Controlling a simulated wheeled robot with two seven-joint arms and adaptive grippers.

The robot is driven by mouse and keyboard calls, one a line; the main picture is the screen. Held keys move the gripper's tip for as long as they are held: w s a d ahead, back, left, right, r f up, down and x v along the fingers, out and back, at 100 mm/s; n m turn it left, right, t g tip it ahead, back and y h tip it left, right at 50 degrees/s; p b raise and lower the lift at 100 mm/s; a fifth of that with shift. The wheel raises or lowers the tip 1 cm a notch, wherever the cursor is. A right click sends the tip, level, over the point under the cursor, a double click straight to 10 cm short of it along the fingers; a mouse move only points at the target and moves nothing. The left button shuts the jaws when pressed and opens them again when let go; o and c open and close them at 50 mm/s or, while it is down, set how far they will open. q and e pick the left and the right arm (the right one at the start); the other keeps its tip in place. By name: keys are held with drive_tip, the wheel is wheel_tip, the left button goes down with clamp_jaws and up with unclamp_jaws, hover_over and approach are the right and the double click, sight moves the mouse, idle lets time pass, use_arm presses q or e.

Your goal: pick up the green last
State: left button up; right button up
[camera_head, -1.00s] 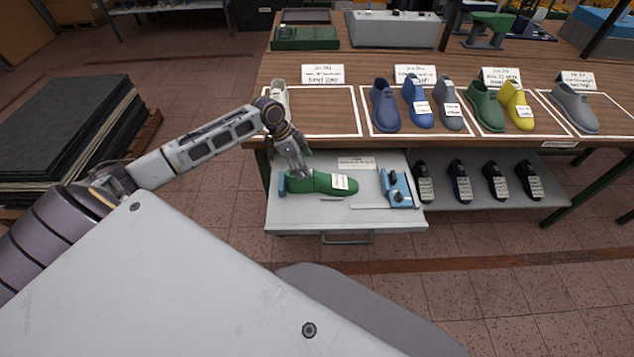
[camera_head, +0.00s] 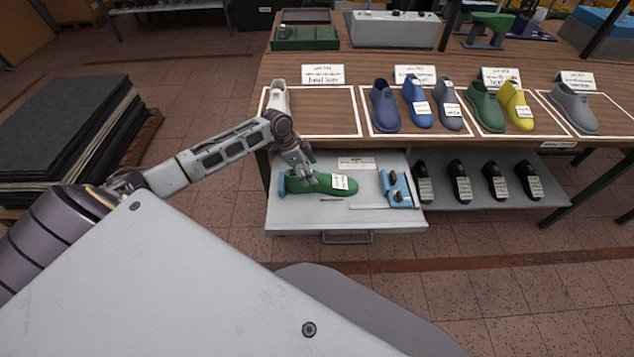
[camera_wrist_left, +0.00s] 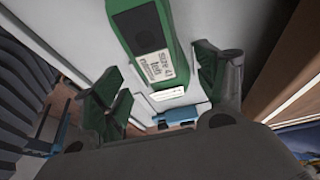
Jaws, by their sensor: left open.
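A green last (camera_head: 340,187) with a white label lies on its side or sole in the open drawer; I cannot tell which. In the left wrist view the green last (camera_wrist_left: 150,22) shows at the top centre, its label toward the jaws. Another green last (camera_head: 486,107) stands on the table. My right gripper is not in view.
The pulled-out drawer (camera_head: 300,215) also holds a blue fixture (camera_head: 397,188) right of the last. Black lasts (camera_head: 461,182) stand on the lower shelf. A white last (camera_head: 278,97) and several coloured lasts stand on the tabletop (camera_head: 350,68) above. Dark sheets (camera_head: 65,125) are stacked at left.

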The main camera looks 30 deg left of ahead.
use_arm(q)
drive_tip(key=shift+x, duration=1.6)
drive_tip(key=shift+w, duration=0.1)
drive_tip(key=shift+r, duration=0.1)
clamp_jaws()
drive_tip(key=shift+r, duration=0.1)
drive_tip(key=shift+r, duration=4.9)
drive_tip(key=shift+w, duration=0.1)
